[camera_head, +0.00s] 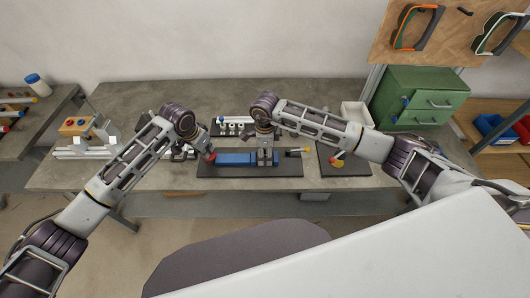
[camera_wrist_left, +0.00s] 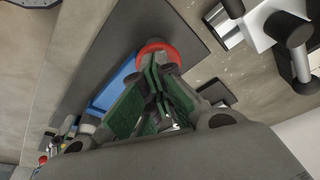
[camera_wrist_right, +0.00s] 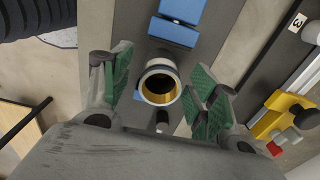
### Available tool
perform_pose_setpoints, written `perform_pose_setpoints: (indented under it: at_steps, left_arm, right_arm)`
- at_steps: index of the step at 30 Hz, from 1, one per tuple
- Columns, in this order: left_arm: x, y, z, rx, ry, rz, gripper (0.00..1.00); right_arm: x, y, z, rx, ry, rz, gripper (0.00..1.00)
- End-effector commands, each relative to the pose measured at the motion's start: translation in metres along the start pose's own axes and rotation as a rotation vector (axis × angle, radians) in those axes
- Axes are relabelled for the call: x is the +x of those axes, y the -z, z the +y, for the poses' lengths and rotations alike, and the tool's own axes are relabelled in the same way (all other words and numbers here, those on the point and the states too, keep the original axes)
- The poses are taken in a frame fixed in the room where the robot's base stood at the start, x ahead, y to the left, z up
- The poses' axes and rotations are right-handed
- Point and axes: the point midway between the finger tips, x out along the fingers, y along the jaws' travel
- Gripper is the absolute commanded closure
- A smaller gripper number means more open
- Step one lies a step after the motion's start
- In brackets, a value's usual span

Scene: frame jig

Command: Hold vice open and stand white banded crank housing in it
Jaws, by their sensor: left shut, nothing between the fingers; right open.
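The blue vice (camera_head: 235,158) lies on a dark base plate (camera_head: 285,171) at the bench front; its blue body also shows in the left wrist view (camera_wrist_left: 115,88). My left gripper (camera_head: 209,158) is shut and empty at the red round knob (camera_wrist_left: 158,50) on the vice's left end; whether it touches is unclear. The white crank housing (camera_wrist_right: 160,82) with a dark band and golden bore stands upright, seen from above, beside a blue jaw (camera_wrist_right: 173,32). My right gripper (camera_wrist_right: 160,95) is open around it, one finger either side, apart from it. Whether the jaws grip the housing is hidden.
A dark rack (camera_head: 232,128) with small white parts stands behind the vice. A yellow clamp (camera_wrist_right: 284,115) is on a rail in the right wrist view. A white bin (camera_head: 357,113) and green cabinet (camera_head: 420,97) stand at right. The bench's back left is clear.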

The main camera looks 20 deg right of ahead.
Motion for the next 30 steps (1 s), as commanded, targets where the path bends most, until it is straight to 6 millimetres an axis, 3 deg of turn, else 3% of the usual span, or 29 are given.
perform_pose_setpoints:
  at_steps: [1,11,30]
  left_arm:
    - [0.009,-0.008,0.003,-0.001,-0.006,-0.019,1.00]
    - [0.009,-0.008,0.003,-0.001,-0.006,-0.019,1.00]
    - [0.009,-0.008,0.003,-0.001,-0.006,-0.019,1.00]
  right_arm:
    - [0.000,0.000,0.000,0.000,0.000,0.000,0.40]
    - [-0.023,0.000,0.000,-0.001,0.003,-0.001,0.40]
    - [-0.110,0.001,0.001,0.000,0.004,-0.001,0.40]
